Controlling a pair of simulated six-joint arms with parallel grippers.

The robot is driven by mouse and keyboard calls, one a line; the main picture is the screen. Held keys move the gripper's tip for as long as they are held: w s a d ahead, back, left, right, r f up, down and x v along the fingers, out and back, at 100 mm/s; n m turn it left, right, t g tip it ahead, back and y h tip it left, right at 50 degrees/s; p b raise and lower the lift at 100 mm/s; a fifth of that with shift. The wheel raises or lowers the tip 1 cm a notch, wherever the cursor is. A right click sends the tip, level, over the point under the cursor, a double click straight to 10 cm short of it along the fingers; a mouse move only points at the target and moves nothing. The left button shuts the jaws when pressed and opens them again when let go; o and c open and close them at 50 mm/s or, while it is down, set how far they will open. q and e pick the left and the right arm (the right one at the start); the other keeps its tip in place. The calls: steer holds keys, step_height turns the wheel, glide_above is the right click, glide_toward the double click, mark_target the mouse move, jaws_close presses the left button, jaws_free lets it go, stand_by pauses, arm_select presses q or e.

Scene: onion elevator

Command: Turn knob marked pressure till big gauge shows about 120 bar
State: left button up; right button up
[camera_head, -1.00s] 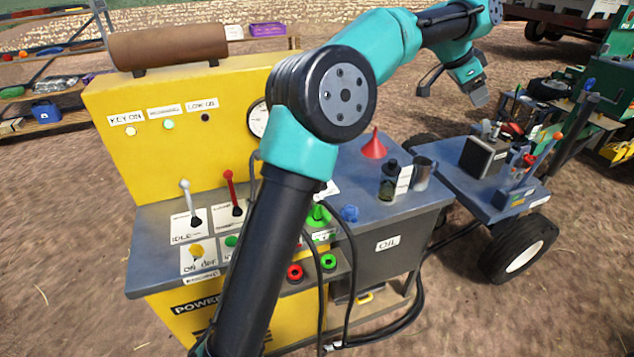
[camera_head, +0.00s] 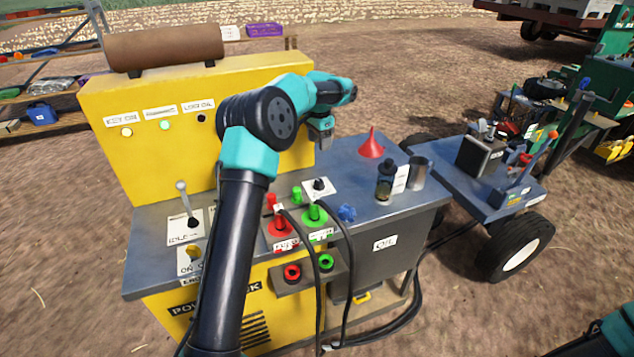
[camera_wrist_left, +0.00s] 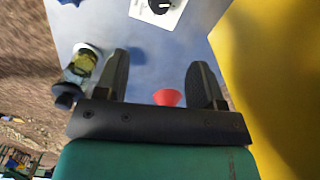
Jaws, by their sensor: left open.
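A small black knob on a white plate (camera_head: 319,187) sits on the grey top of the yellow power unit. I cannot read its label. It also shows at the top edge of the left wrist view (camera_wrist_left: 160,5). My left gripper (camera_head: 321,132) is above and behind that knob, apart from it. In the left wrist view my left gripper's two fingers (camera_wrist_left: 160,60) are spread with nothing held between them. The big gauge on the yellow panel (camera_head: 160,90) is hidden behind my left arm. My right gripper is out of view.
Red and green hose couplings (camera_head: 279,222) stand left of the knob, with black hoses. A blue knob (camera_head: 347,213), red funnel (camera_head: 371,145), dark bottle (camera_head: 386,180) and metal cup (camera_head: 418,172) are to its right. A white-handled lever (camera_head: 187,205) stands at left.

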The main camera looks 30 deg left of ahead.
mark_target(319, 181)
arm_select(q)
step_height(319, 181, down, 17)
steer(key=shift+f, duration=0.2)
stand_by(0.7)
steer(key=c, duration=0.9)
steer(key=shift+c, duration=0.2)
